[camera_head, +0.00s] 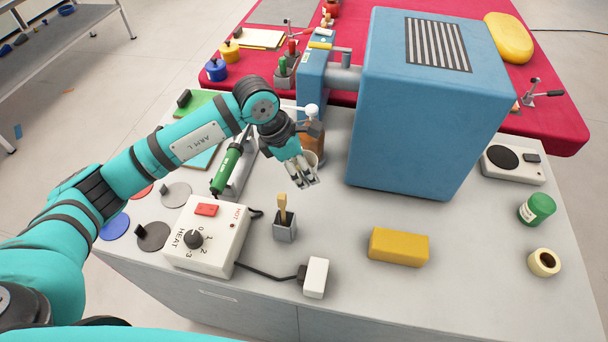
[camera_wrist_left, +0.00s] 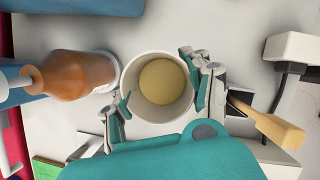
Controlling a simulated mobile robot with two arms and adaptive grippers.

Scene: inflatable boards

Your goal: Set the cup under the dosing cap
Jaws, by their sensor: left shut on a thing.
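My left gripper (camera_head: 302,178) is shut on a pale cup (camera_head: 313,158), mostly hidden behind the fingers in the head view. In the left wrist view the cup (camera_wrist_left: 159,112) is seen from above between the fingers (camera_wrist_left: 160,98), with a yellowish-tan round area inside. A brown bottle (camera_wrist_left: 82,75) stands beside the cup, close to its rim. The bottle's white dosing cap (camera_head: 310,110) shows above my wrist in the head view. The cup is beside the bottle; I cannot tell its exact offset from the cap's outlet. My right gripper is not in view.
A large blue machine (camera_head: 430,110) stands right of the bottle. A green-handled tool (camera_head: 226,170) is left of the gripper. A grey holder with a wooden-handled tool (camera_head: 285,230), a heater box (camera_head: 207,237) and a yellow block (camera_head: 398,247) are nearer. Grey tabletop is free between them.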

